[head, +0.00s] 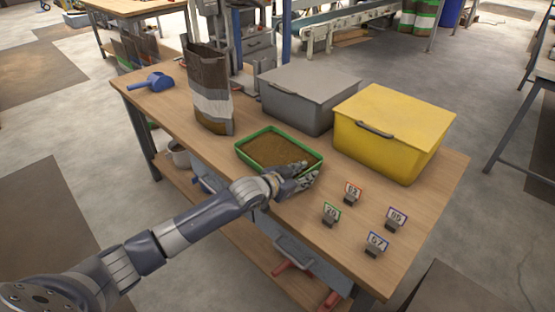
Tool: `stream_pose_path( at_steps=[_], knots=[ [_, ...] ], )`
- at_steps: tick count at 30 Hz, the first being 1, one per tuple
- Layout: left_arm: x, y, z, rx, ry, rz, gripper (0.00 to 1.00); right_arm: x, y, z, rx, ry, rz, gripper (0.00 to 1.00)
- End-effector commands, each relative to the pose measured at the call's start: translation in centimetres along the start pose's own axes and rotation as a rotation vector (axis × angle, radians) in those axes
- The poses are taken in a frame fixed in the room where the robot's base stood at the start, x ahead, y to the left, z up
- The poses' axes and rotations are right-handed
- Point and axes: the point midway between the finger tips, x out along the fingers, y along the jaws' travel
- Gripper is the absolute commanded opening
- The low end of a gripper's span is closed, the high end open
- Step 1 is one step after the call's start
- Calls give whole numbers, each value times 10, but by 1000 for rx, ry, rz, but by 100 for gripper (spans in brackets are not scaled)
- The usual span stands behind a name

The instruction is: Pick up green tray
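The green tray (246,160) lies flat on the wooden workbench, near its front edge, and holds brown pellet-like material (274,149). My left gripper (308,176) is at the tray's near right corner, with its fingers beside or over the rim and partly covering it. It is too small to tell whether the fingers are open or shut on the rim, or touching it. My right gripper is not in view.
A grey lidded bin (298,112) and a yellow lidded bin (383,150) stand behind the tray. A tall brown-and-white bag (210,95) and a blue scoop (150,82) are to the left. Several numbered tags, including one marked 57 (376,243), stand to the right on the workbench (300,225).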

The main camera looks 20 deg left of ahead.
Motion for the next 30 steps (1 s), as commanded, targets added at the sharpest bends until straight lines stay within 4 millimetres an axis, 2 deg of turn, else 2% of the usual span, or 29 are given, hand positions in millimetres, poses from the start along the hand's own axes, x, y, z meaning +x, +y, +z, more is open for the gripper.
stream_pose_path(
  at_steps=[5,13,14,17,30],
  knots=[
    [14,-1,0,0,1,0,28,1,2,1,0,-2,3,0],
    [16,-1,0,1,0,0,28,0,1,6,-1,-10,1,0],
    [16,-1,0,1,0,0,23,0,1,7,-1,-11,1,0],
    [16,-1,0,1,0,0,0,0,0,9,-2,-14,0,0],
    [15,-2,-5,4,6,-2,0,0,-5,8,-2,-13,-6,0]
  ],
)
